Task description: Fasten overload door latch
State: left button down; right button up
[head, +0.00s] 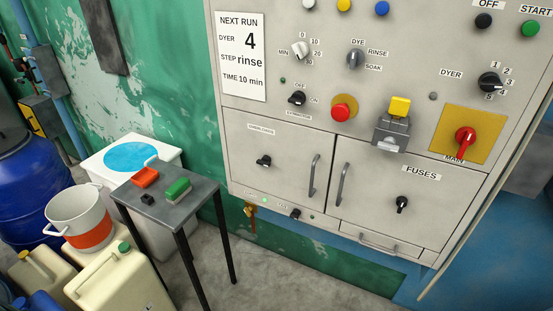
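A grey control cabinet fills the right half of the head view. Its lower left door (285,180) looks closed and lies flush with the frame. The small label near its top is too blurred to read surely. A black turn latch (264,161) sits on this door, its grip lying roughly level, and a grey bar handle (314,178) stands near its right edge. The lower right door (385,210) is marked FUSES, also looks closed, and has a black latch (402,204) with its grip nearer upright. Neither of my grippers is in view.
Above are knobs, a red button (342,107), a yellow-topped box (392,127) and a red MAIN switch (465,140). A small dark table (192,196) with red and green blocks stands left of the cabinet. A bucket (79,213) and canisters crowd the lower left.

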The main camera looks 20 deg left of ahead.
aim_at(265, 160)
jog(key=i+j, duration=0.15)
jog(key=j, duration=0.25)
jog(key=i+j+z, duration=0.1)
jog(key=j, duration=0.3)
jog(key=i+j, duration=0.15)
jog(key=j, duration=0.25)
